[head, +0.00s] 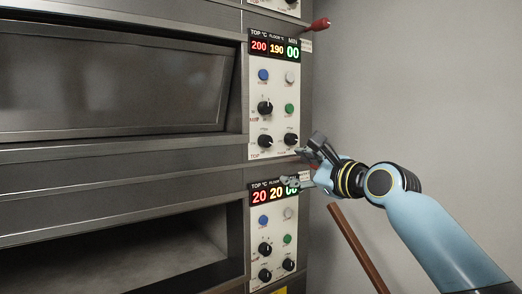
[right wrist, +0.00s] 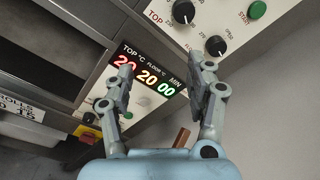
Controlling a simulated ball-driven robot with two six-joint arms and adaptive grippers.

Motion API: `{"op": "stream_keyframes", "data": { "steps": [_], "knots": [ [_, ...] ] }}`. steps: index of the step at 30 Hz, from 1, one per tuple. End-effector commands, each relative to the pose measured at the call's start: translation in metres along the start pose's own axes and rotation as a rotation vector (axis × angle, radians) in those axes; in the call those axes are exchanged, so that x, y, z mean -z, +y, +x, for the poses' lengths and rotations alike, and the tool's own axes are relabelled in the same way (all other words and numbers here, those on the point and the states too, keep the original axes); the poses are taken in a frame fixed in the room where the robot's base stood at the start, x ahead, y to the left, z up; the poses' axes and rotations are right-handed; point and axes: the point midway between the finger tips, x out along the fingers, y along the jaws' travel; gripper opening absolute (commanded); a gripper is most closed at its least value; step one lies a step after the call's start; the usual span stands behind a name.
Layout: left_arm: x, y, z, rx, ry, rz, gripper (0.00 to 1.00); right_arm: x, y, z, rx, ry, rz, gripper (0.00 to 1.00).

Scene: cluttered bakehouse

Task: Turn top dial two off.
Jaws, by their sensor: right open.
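The upper oven panel (head: 277,90) has a display (head: 274,48) reading 200, 190 and 00. Its lower-left black dial (head: 265,140) sits above a red TOP label; a second dial (head: 291,139) is to its right. In the right wrist view the TOP dial (right wrist: 184,12) and the dial beside it (right wrist: 215,46) are at the top, beyond the fingers. The lower panel's display (head: 273,193) reads 20, 20 and 00; its TOP dial (head: 264,275) is near the bottom. My right gripper (head: 297,168) is open and empty between the two panels, below and right of the upper dials. My left gripper is out of view.
A third black dial (head: 265,107), a blue button (head: 263,75) and a green button (head: 289,109) share the upper panel. A red-ended handle (head: 320,24) sticks out top right. A brown pole (head: 357,248) leans below my right arm. Bare wall lies to the right.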

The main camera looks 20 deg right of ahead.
Motion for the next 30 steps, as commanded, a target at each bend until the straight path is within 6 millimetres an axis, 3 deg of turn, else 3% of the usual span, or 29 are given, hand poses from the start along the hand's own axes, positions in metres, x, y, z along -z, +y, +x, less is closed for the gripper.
{"op": "stream_keyframes", "data": {
  "steps": [1,5,12,21,30],
  "knots": [
    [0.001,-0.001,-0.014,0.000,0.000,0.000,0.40,-0.019,-0.021,0.002,0.015,-0.013,-0.010,0.55],
    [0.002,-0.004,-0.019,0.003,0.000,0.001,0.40,-0.032,-0.037,0.007,0.032,-0.028,-0.019,0.55],
    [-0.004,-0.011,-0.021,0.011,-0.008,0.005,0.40,-0.033,-0.037,0.042,0.033,-0.029,-0.016,0.55],
    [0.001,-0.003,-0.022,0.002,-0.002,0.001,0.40,-0.033,-0.039,0.097,0.032,-0.028,-0.019,0.55],
    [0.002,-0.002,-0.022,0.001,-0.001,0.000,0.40,-0.033,-0.039,0.114,0.032,-0.027,-0.021,0.55]
  ]
}}
